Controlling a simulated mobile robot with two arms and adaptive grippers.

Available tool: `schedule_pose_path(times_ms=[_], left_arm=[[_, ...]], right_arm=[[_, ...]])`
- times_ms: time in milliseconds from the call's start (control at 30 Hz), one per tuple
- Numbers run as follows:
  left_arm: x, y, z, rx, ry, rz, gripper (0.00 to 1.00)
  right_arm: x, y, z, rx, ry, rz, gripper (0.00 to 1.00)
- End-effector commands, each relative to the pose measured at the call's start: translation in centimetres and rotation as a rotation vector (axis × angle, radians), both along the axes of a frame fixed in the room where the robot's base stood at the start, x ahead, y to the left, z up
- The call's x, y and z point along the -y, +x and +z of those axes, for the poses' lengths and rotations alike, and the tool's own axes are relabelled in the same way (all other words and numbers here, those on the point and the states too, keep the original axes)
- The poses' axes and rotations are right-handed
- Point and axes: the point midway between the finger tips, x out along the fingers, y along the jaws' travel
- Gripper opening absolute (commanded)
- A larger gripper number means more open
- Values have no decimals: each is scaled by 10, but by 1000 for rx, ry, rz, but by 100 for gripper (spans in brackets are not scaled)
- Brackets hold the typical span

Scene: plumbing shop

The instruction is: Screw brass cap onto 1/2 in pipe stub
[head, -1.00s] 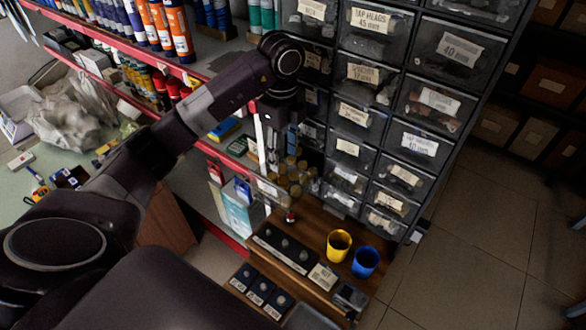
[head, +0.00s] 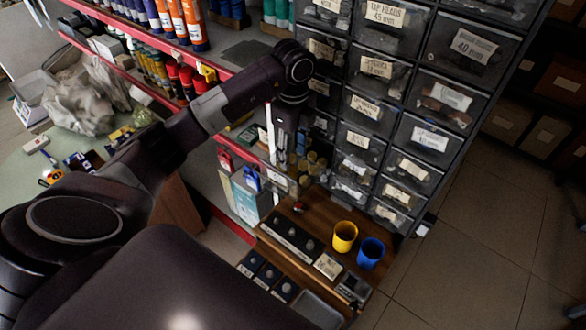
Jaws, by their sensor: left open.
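My left gripper (head: 288,172) hangs downward from its dark wrist, in front of the drawer cabinet and above the back of the wooden board (head: 325,208). It is open; I see nothing held in it. Several dull brass cylinders (head: 314,166) stand just right of and behind the fingers, partly hidden. A black strip (head: 292,237) with several small grey round fittings lies on the board, in front of the gripper. A small red-topped piece (head: 298,207) sits between the strip and the gripper. I cannot tell which piece is the brass cap or the 1/2 in pipe stub.
A yellow cup (head: 344,237) and a blue cup (head: 369,253) stand on the board's right. The labelled drawer cabinet (head: 400,130) rises behind. Red-edged shelves (head: 140,92) hold tubes at left. A grey tray (head: 318,310) is at the front.

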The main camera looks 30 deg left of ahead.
Motion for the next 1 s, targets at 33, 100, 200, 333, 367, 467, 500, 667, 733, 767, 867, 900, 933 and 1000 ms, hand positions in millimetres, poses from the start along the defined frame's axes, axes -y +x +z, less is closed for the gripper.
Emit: schedule_pose_path(times_ms=[33,100,200,333,367,467,500,667,733,767,867,900,933,1000], left_arm=[[0,-3,-5,-8,0,1,42],[0,-3,-15,-9,0,1,42],[0,-2,-31,-6,-2,1,42],[0,-2,-43,-4,-1,0,42],[0,-2,-44,-3,-1,0,42],[-1,-2,-45,-2,0,-1,42],[-1,-2,-45,-2,0,-1,42],[-1,-1,-45,-2,0,-1,42],[-1,-1,-45,-2,0,-1,38],[-1,-1,-45,-2,0,-1,34],[-1,-1,-45,-2,0,-1,23],[-1,-1,-45,-2,0,-1,19],[-1,-1,-45,-2,0,-1,16],[-1,-1,-45,-2,0,-1,8]], right_arm=[[0,0,8,0,0,0,40],[0,0,16,0,0,0,40],[0,0,19,0,0,0,40],[0,0,21,-1,0,0,40],[0,0,21,-1,0,0,40],[0,-1,21,-1,0,0,40],[0,-1,20,-1,0,0,40],[0,-1,20,-2,-1,1,40],[0,-1,20,-2,-1,1,40],[0,-1,20,-2,-1,1,40],[0,-1,20,-3,-1,1,40],[0,-1,20,-3,-1,0,40],[0,-1,20,-3,-1,0,40],[0,-1,20,-3,-1,0,40]])
